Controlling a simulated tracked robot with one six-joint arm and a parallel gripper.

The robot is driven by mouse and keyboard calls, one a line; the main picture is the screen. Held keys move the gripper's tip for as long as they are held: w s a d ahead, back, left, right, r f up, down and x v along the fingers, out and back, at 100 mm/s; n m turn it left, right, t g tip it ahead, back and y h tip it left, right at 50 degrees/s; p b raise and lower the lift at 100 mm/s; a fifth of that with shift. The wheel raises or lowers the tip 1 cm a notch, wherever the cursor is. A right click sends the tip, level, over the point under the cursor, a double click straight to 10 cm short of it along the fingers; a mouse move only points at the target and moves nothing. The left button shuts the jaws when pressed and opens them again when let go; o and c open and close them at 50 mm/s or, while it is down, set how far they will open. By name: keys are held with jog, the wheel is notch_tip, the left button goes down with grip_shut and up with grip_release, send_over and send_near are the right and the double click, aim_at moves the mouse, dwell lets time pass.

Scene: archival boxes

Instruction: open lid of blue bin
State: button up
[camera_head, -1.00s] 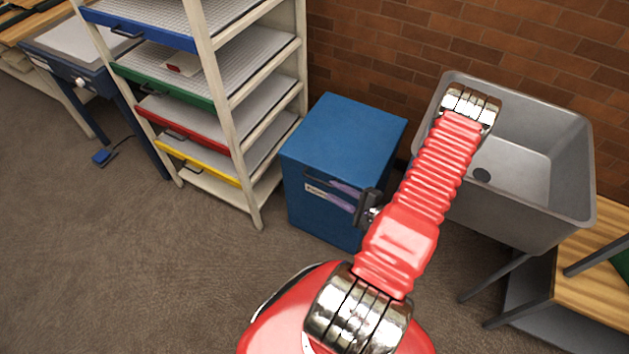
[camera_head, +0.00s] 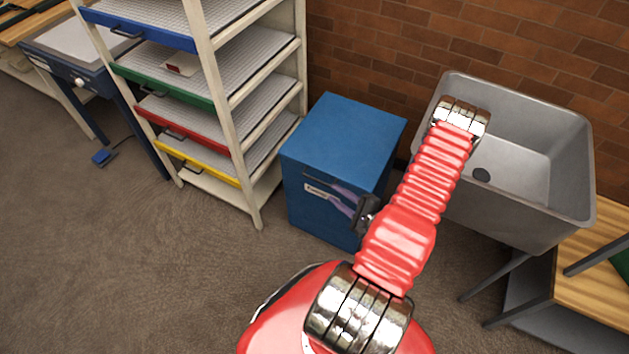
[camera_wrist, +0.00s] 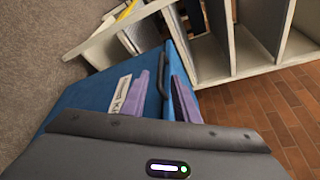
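The blue bin (camera_head: 345,130) stands on the floor between the shelf rack and the sink, its flat lid closed. A dark bar handle (camera_head: 317,179) and a white label (camera_head: 316,190) are on its front. The handle (camera_wrist: 182,95) and label (camera_wrist: 119,97) also show in the wrist view. My gripper (camera_head: 334,193), with purple fingers, is in front of the bin, close to the label and handle.
A shelf rack (camera_head: 220,110) with coloured trays stands left of the bin. A grey metal sink (camera_head: 520,225) stands close on the right, behind my arm. A brick wall (camera_head: 400,50) is behind. Carpeted floor (camera_head: 150,270) is clear at front left.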

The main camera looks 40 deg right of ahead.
aim_at(315, 180)
jog(key=x, duration=1.1)
jog(key=shift+w, duration=0.2)
jog(key=shift+f, duration=0.1)
grip_shut()
jog(key=shift+a, duration=0.1)
jog(key=shift+s, duration=0.1)
dwell(0.4)
